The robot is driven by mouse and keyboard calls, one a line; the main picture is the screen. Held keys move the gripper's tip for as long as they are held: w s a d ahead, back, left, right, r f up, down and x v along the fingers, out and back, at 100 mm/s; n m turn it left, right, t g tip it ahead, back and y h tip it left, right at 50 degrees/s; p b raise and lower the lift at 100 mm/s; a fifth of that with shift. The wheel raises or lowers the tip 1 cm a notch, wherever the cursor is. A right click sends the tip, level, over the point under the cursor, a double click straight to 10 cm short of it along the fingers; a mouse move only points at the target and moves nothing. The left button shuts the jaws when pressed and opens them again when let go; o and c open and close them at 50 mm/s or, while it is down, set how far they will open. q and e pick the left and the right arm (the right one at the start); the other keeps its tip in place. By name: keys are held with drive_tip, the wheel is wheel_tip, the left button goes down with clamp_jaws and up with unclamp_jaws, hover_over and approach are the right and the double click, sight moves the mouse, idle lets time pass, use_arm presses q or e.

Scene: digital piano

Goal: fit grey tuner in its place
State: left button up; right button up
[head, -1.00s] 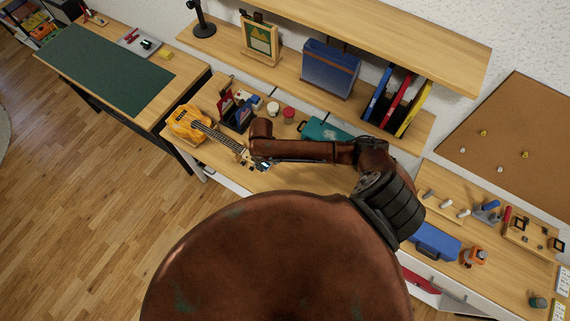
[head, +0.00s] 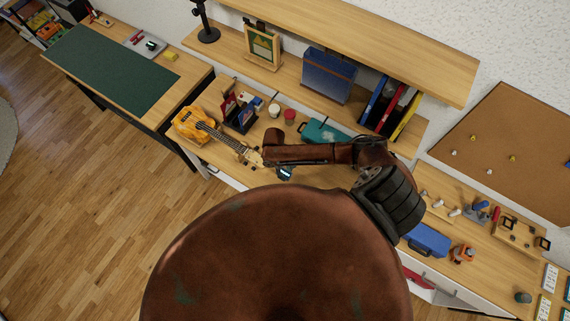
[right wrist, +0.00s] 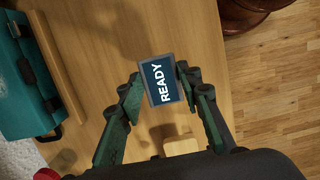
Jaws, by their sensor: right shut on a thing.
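My right gripper (right wrist: 157,85) is shut on the grey tuner (right wrist: 163,80), a small grey-framed block whose dark screen reads READY. The tuner is between the fingertips, above the wooden desk top. In the head view the tuner (head: 285,173) shows below my right forearm, to the right of the orange ukulele's headstock (head: 254,157) and apart from it. The ukulele (head: 190,124) lies with its neck pointing toward the tuner. A pale wooden piece (right wrist: 181,147) shows below the tuner in the wrist view; I cannot tell whether it is the headstock. My left gripper is not in view.
A teal case (head: 322,131) lies behind my right arm and also shows at the left of the wrist view (right wrist: 25,85). A red cup (head: 290,115) and a white cup (head: 274,111) stand near it. A blue case (head: 428,240) lies to the right.

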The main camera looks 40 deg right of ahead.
drive_tip(key=shift+w+a+b, duration=0.3)
drive_tip(key=shift+w+b, duration=0.1)
drive_tip(key=shift+w, duration=0.25)
drive_tip(key=shift+w+a+r+b, duration=0.1)
drive_tip(key=shift+w+a+b, duration=0.15)
drive_tip(key=shift+w, duration=0.4)
drive_tip(key=shift+w+a+f+b, duration=0.1)
drive_tip(key=shift+w+a+b, duration=0.15)
drive_tip(key=shift+w, duration=0.4)
drive_tip(key=shift+w+a+r+b, duration=0.15)
drive_tip(key=shift+w+a, duration=0.15)
drive_tip(key=shift+w, duration=0.35)
drive_tip(key=shift+w+a, duration=0.1)
drive_tip(key=shift+w, duration=0.15)
drive_tip(key=shift+w+a+b, duration=0.25)
drive_tip(key=shift+w+b, duration=0.05)
drive_tip(key=shift+w, duration=0.3)
drive_tip(key=shift+w+a+b, duration=0.25)
drive_tip(key=shift+w+b, duration=0.05)
drive_tip(key=shift+w, duration=0.3)
drive_tip(key=shift+w+a+b, duration=0.25)
drive_tip(key=shift+w+b, duration=0.05)
drive_tip(key=shift+w, duration=0.3)
drive_tip(key=o, duration=1.2)
